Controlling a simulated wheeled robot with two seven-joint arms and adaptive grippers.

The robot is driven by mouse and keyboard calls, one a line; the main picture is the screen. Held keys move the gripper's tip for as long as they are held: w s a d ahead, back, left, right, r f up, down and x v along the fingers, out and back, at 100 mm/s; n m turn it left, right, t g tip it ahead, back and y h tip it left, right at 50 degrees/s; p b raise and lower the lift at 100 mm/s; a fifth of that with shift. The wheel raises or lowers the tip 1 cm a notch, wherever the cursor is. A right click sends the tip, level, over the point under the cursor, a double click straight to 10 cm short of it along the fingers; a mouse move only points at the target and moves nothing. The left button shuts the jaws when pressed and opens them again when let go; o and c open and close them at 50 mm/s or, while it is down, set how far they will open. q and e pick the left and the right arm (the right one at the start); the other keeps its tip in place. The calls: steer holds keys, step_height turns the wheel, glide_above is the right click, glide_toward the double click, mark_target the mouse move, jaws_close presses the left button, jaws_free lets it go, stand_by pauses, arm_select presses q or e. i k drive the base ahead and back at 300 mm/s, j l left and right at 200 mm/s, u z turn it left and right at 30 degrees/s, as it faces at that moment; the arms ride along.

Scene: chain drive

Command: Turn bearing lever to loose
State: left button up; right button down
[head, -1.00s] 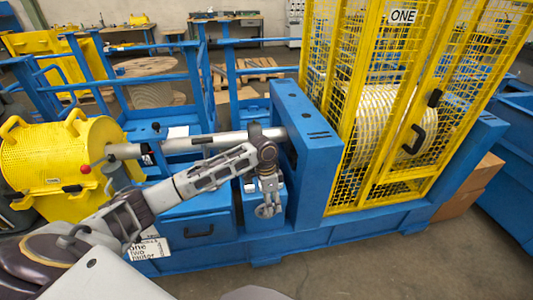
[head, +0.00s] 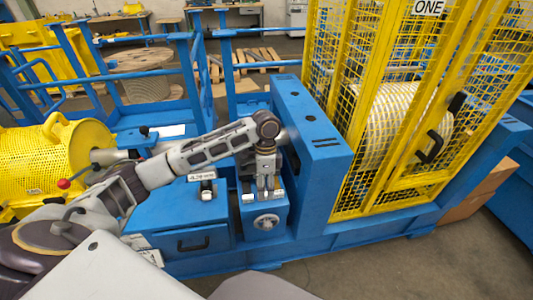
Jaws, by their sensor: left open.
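My left gripper (head: 268,188) is open and points down, just above or at the top of a small blue box (head: 272,238). A round grey dial (head: 266,222) sits on the front of this box. A small dark and light lever-like part (head: 206,189) stands beside a white label (head: 201,177) on the blue cabinet left of the gripper. The label is too small to read, so I cannot tell which part is the bearing lever. Whether the fingers touch anything is unclear. My right gripper is not in view.
A tall blue block (head: 312,150) stands close to the right of the gripper. Beyond it is a yellow mesh cage (head: 345,95) around a white drum. A yellow perforated drum (head: 35,165) and a red knob (head: 64,183) are at the left. A blue drawer cabinet (head: 190,255) is in front.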

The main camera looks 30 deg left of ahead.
mark_target(242, 164)
steer(key=i+j, duration=0.65)
steer(key=i, duration=0.25)
